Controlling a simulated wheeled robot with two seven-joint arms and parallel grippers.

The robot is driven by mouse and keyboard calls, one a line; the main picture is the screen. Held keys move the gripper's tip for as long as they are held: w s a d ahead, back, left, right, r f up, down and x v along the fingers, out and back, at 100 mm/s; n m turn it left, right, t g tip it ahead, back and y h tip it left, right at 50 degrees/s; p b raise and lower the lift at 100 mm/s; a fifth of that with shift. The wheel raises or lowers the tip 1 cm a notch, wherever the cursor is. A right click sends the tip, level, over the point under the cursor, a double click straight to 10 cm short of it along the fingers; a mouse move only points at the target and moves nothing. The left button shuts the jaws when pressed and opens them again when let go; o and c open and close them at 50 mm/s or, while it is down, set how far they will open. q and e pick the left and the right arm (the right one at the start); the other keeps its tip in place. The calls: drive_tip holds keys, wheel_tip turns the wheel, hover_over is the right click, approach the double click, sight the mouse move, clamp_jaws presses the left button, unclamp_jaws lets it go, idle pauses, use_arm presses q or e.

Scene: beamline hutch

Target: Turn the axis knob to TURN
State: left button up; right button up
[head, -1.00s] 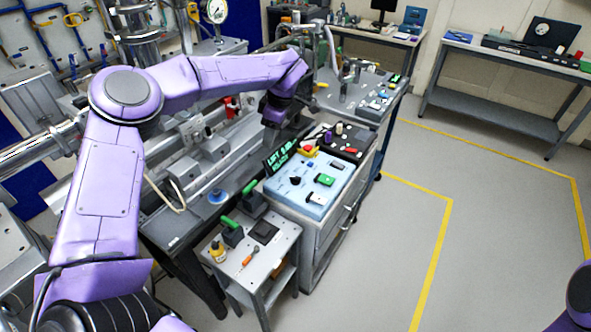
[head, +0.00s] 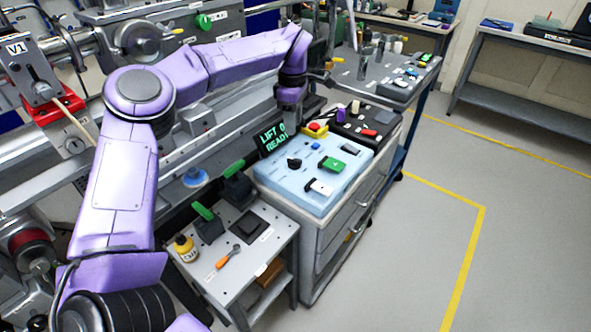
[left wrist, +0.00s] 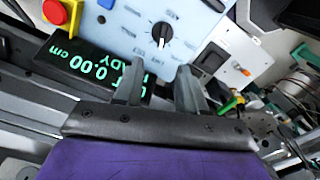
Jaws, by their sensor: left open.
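The axis knob (head: 294,163) is a black knob on the light-blue sloped control panel (head: 280,184). In the left wrist view the knob (left wrist: 161,34) has a white pointer line and printed labels around it, too small to read surely. My left gripper (head: 291,116) hangs over the back edge of the console, by the display. In the left wrist view the left gripper (left wrist: 158,76) has its two fingers apart with nothing between them. The knob lies beyond the fingertips, not touched. My right gripper is out of view.
A dark display (head: 273,139) with green text, showing 0.00 cm and READY, stands behind the panel. A red button on a yellow base (head: 315,129) sits near the gripper. A green switch (head: 332,164) and a white switch (head: 319,187) are on the panel. Clear floor lies right.

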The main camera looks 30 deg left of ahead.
sight(292, 158)
use_arm(q)
drive_tip(key=f, duration=1.1)
drive_tip(key=shift+s+f, duration=0.25)
drive_tip(key=shift+f, duration=0.05)
drive_tip(key=shift+c, duration=0.3)
clamp_jaws()
